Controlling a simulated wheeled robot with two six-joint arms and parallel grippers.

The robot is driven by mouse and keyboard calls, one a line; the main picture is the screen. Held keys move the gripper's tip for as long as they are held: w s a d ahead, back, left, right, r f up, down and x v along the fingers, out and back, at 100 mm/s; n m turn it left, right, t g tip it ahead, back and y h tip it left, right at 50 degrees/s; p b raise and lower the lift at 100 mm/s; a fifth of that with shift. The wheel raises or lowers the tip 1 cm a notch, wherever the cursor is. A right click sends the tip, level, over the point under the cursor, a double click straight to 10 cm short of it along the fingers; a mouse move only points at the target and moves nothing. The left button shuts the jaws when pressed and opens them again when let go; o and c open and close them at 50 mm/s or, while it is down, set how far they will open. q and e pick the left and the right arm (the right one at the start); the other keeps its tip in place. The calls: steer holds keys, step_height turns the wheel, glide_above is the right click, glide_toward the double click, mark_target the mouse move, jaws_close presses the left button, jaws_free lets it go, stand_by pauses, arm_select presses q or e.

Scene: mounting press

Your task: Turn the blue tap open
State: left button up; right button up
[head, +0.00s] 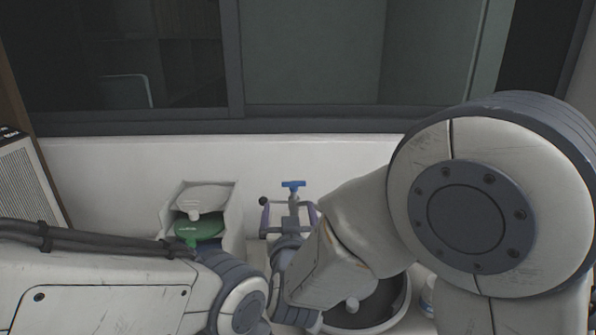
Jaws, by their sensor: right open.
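The blue tap (293,185) has a T-shaped handle on top of a pale upright stem, in the middle of the head view. My right gripper (290,212) comes up from below, in front of the stem. Its jaws look open, one finger on each side of the stem in the picture. I cannot tell whether they touch it or how far apart they are in depth. The blue handle shows above the fingers. The lower part of the tap is hidden behind my right wrist. My left arm crosses the lower left, and its gripper does not show.
A white open-fronted box (228,197) holding a green item (199,229) stands left of the tap. A dark round basin (385,302) is partly hidden below my right arm. A pale wall and window frame (320,127) lie behind. A vented unit (28,180) stands far left.

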mark_target(294, 183)
steer(key=shift+m+t+h, duration=0.3)
steer(key=shift+t+h, duration=0.1)
steer(key=shift+h, duration=0.1)
steer(key=w+p, duration=0.1)
steer(key=w, duration=0.2)
steer(key=w+p, duration=0.1)
steer(key=w, duration=0.3)
steer(key=w+d+r+p, duration=0.1)
steer(key=w+p, duration=0.1)
steer(key=w, duration=0.1)
steer(key=shift+w+r, duration=0.1)
steer(key=shift+w, duration=0.6)
steer(key=shift+a, duration=0.1)
